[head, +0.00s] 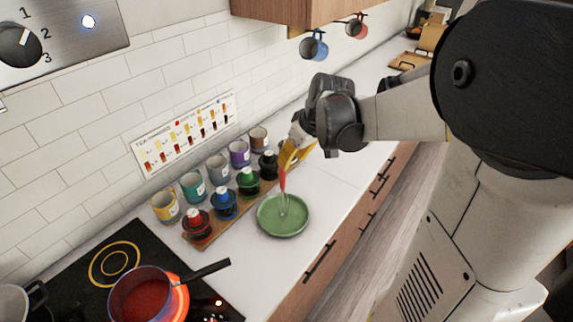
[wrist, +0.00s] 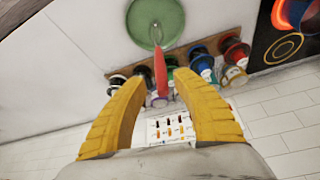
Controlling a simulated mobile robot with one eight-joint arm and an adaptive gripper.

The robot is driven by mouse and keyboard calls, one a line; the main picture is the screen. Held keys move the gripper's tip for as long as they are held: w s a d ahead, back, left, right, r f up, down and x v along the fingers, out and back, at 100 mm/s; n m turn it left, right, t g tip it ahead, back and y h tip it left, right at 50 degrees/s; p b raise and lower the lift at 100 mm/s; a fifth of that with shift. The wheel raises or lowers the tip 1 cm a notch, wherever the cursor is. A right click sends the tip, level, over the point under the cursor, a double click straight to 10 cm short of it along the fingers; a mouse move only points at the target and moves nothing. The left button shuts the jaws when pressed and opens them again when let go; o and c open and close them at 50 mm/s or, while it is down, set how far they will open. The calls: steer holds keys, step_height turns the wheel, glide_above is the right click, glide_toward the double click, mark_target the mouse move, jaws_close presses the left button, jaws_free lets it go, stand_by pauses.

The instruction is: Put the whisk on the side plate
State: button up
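The whisk has a red handle (head: 282,180) and a thin metal head. The handle also shows in the wrist view (wrist: 160,75). Its head overlaps the green side plate (head: 270,228), which lies on the white counter and also shows in the wrist view (wrist: 142,12). The whisk looks roughly upright, handle towards my gripper; I cannot tell whether its head touches the plate. My gripper (head: 288,166) is above the plate's far side. In the wrist view its yellow fingers (wrist: 160,84) are spread, with the handle's end between them and visible gaps on both sides.
A wooden rack (head: 213,228) with several coloured-lid jars stands just left of the plate, with several mugs behind it. A red-filled pot (head: 142,300) sits on the black stove at lower left, its handle pointing towards the plate. Counter right of the plate is clear.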

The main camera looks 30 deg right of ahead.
steer(key=s+a+r+m+t, duration=0.1)
steer(key=s+a+r, duration=0.1)
steer(key=s+a, duration=0.5)
steer(key=s+a+r+t, duration=0.1)
steer(key=s+a+r, duration=0.2)
steer(key=s+a, duration=0.4)
steer(key=shift+a+m+h, duration=0.4)
steer(key=shift+a, duration=0.7)
